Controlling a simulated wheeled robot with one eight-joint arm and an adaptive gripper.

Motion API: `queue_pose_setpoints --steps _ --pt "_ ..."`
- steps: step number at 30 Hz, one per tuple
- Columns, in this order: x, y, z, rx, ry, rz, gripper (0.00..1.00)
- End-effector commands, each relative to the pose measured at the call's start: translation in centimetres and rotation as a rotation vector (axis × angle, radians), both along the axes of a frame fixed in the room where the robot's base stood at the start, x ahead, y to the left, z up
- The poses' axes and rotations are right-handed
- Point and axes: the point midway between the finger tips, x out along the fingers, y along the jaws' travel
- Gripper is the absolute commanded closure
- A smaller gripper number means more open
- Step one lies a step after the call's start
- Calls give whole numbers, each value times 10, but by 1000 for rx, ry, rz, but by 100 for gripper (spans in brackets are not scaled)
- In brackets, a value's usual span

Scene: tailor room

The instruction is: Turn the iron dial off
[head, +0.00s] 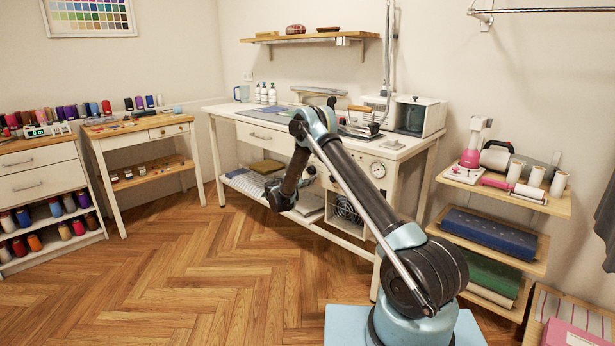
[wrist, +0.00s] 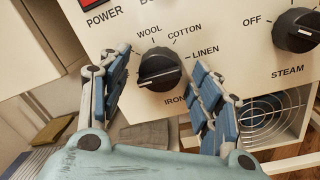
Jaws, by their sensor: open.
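The iron dial (wrist: 160,70) is a round black knob on a cream panel, with WOOL, COTTON and LINEN printed around it and IRON below. It sits between the two blue-padded fingers of my open gripper (wrist: 158,68), one finger on each side. I cannot tell whether either finger touches it. The knob's pointer setting is hard to read, and any OFF mark for this dial is not visible, with the left finger covering that side. In the head view my arm reaches to the ironing station (head: 412,150) and hides the dial.
A second black dial, STEAM (wrist: 297,30), is right of the iron dial with its own OFF mark. A red POWER switch (wrist: 97,4) is at upper left. A fan grille (wrist: 262,115) is below right. A shelf (head: 500,188) stands right of the station.

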Motion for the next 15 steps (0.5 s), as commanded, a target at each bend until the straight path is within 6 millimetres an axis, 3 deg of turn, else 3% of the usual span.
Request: queue_pose_setpoints --steps 5,15 --pt "-10 8 -1 0 0 1 42" --pt "-60 44 -5 0 1 3 42"
